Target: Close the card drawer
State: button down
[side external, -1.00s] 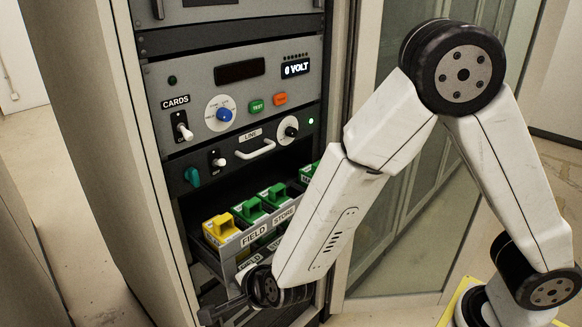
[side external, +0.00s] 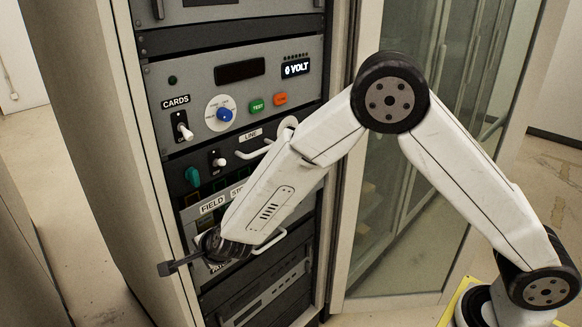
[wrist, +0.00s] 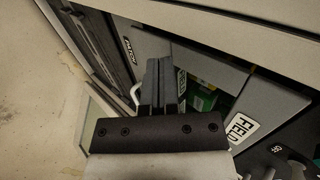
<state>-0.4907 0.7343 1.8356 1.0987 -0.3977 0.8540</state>
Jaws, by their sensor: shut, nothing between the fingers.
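The card drawer (side external: 212,204), with its FIELD STORE label partly hidden by my arm, sits in the rack under the LINE panel. My gripper (side external: 165,268) is shut and empty, in front of the rack's lower left. Its fingers (wrist: 163,66) also show in the wrist view.
Above the drawer are a switch panel with a white LINE handle (side external: 255,150) and a CARDS switch (side external: 183,131). A lower panel has a white handle (side external: 270,241). An open glass door (side external: 410,180) stands at right. The floor at left is clear.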

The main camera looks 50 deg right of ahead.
jog(key=shift+s, duration=0.1)
dwell(0.3)
jog(key=s+f+v, duration=0.1)
jog(key=f+v, duration=0.1)
jog(key=v, duration=1.1)
jog(key=shift+s, duration=0.35)
jog(key=d+f+t, duration=0.4)
jog(key=d, duration=0.4)
jog(key=d+f+t, duration=0.4)
jog(key=d, duration=0.5)
jog(key=shift+s+f+t, duration=0.25)
jog(key=shift+f+t, duration=0.05)
jog(key=shift+f, duration=0.1)
jog(key=shift+w, duration=0.1)
